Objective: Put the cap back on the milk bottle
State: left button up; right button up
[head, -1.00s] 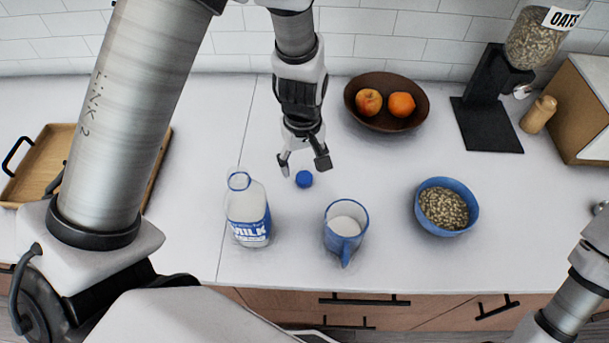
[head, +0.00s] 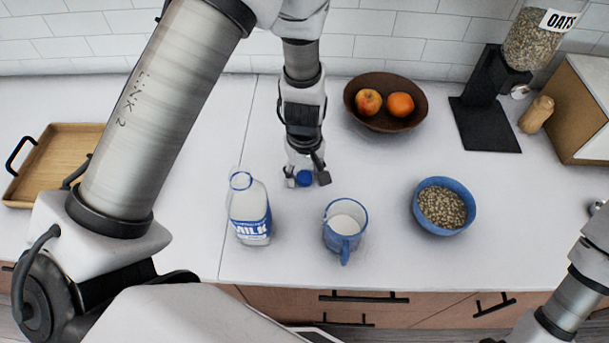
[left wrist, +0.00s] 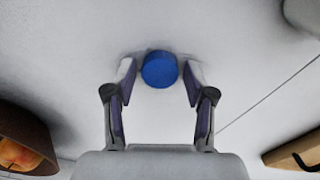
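The blue cap (head: 304,178) lies on the white counter behind the milk bottle and the mug. In the left wrist view the cap (left wrist: 159,70) sits between my fingertips, with a gap on each side. My left gripper (head: 307,181) is open and low around the cap; it also shows in the left wrist view (left wrist: 159,82). The milk bottle (head: 249,210) stands upright and uncapped, with a blue ring at its open neck. My right arm shows at the lower right edge; its gripper is out of view.
A blue mug of milk (head: 343,241) stands right of the bottle. A blue bowl of oats (head: 415,208) is farther right. A brown fruit bowl (head: 355,110) is behind my gripper. A wooden tray (head: 36,172) is at left. The counter between them is clear.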

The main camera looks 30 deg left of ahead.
aim_at(305, 176)
pick_arm(q)
jog(key=c, duration=0.3)
notch_tip(305, 176, up, 10)
jog(key=shift+b, duration=0.4)
dwell(0.4)
